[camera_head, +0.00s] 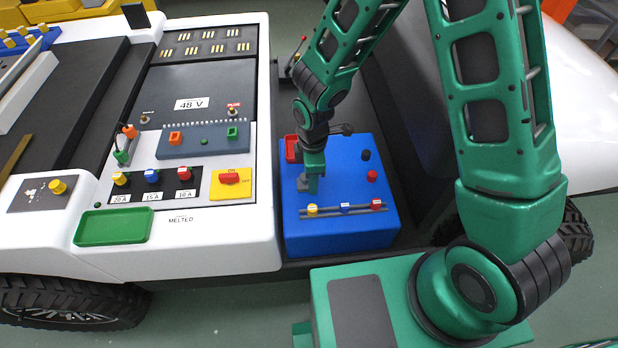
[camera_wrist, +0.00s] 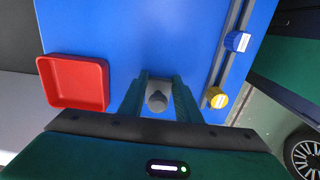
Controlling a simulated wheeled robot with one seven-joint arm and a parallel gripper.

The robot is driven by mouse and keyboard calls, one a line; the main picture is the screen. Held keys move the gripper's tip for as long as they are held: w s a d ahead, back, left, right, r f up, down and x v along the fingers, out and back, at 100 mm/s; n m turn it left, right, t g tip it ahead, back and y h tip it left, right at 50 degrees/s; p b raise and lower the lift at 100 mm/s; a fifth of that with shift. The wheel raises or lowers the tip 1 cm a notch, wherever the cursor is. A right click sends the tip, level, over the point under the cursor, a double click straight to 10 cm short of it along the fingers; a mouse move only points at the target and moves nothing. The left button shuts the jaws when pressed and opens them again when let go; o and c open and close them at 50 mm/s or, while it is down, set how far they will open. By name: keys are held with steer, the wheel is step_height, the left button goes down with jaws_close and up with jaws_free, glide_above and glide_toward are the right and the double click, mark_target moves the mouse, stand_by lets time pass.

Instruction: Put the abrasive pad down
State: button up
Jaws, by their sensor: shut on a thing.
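The abrasive pad (camera_head: 303,184) appears as a small grey block with a rounded grip; it also shows in the wrist view (camera_wrist: 157,100). My gripper (camera_head: 313,188) is shut on it, with a green finger on each side of the grip in the wrist view (camera_wrist: 160,102). It points down over the left part of the blue box top (camera_head: 340,226). The pad is at or just above that surface; I cannot tell whether it touches. My fingers partly hide it.
A red tray (camera_wrist: 76,84) lies beside the gripper on the blue top. A rail with yellow (camera_head: 312,209), blue (camera_head: 345,208) and red (camera_head: 377,205) fuses runs along the front. Black (camera_head: 366,155) and red (camera_head: 372,175) knobs stand right. A green tray (camera_head: 113,226) lies on the white cart.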

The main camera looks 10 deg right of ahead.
steer(key=shift+s+f, duration=0.1)
steer(key=shift+f, duration=0.25)
steer(key=shift+s, duration=0.3)
steer(key=o, duration=1.2)
steer(key=shift+f, duration=0.15)
steer(key=shift+s, duration=0.15)
steer(key=shift+w+a+r, duration=0.1)
steer(key=shift+w+r, duration=0.25)
steer(key=shift+w, duration=0.05)
step_height(320, 180, up, 12)
steer(key=shift+w+r, duration=0.15)
